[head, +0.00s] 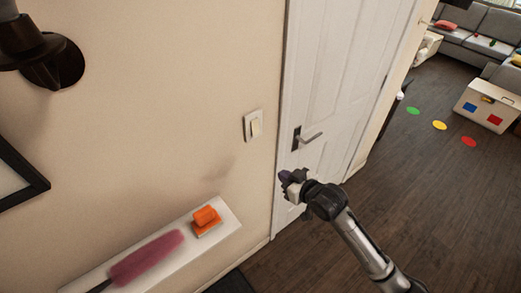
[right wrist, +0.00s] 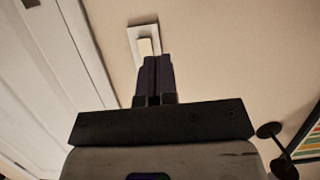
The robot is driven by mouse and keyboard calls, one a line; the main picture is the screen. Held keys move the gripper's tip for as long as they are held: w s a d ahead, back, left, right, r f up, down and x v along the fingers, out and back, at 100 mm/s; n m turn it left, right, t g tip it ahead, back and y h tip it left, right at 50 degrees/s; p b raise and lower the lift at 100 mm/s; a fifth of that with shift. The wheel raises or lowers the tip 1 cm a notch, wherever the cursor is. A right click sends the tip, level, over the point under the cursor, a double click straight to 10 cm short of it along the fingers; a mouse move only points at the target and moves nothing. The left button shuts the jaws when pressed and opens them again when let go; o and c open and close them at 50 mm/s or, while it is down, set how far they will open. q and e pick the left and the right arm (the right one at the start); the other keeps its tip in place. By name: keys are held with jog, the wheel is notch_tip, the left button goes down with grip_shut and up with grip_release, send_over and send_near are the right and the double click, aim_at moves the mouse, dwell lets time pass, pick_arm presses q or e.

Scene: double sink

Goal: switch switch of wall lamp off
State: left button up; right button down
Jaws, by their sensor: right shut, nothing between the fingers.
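The white wall switch (head: 253,125) is on the beige wall, just left of the white door. It also shows in the right wrist view (right wrist: 145,46), just beyond the fingertips. My right gripper (head: 284,176) is shut and empty, below and to the right of the switch in the head view. Its closed dark fingers (right wrist: 153,62) point at the switch in the right wrist view and overlap its lower part. I cannot tell whether they touch it. A dark wall lamp (head: 45,60) shows partly at the top left. My left gripper is not in view.
A narrow shelf (head: 222,224) below holds an orange brush (head: 206,217) and a pink duster (head: 147,258). A toy box (head: 488,100) and sofa (head: 478,25) are far right. Open floor lies between.

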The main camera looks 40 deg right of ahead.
aim_at(256, 132)
pick_arm(q)
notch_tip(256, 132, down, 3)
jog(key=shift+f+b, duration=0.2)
jog(key=shift+b, duration=0.8)
pick_arm(e)
jog(key=w+d+r+t, duration=0.2)
jog(key=w+d+r, duration=0.1)
jog(key=d, duration=0.1)
jog(key=shift+w+d+r+m+t, duration=0.2)
jog(key=shift+w+d+m+t, duration=0.1)
jog(key=shift+w+m, duration=0.1)
jog(key=shift+a, duration=0.1)
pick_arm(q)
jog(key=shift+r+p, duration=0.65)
pick_arm(e)
jog(key=w, duration=0.4)
jog(key=w+f, duration=0.1)
jog(key=w, duration=0.8)
jog(key=shift+w+f, duration=0.35)
jog(key=shift+f, duration=0.05)
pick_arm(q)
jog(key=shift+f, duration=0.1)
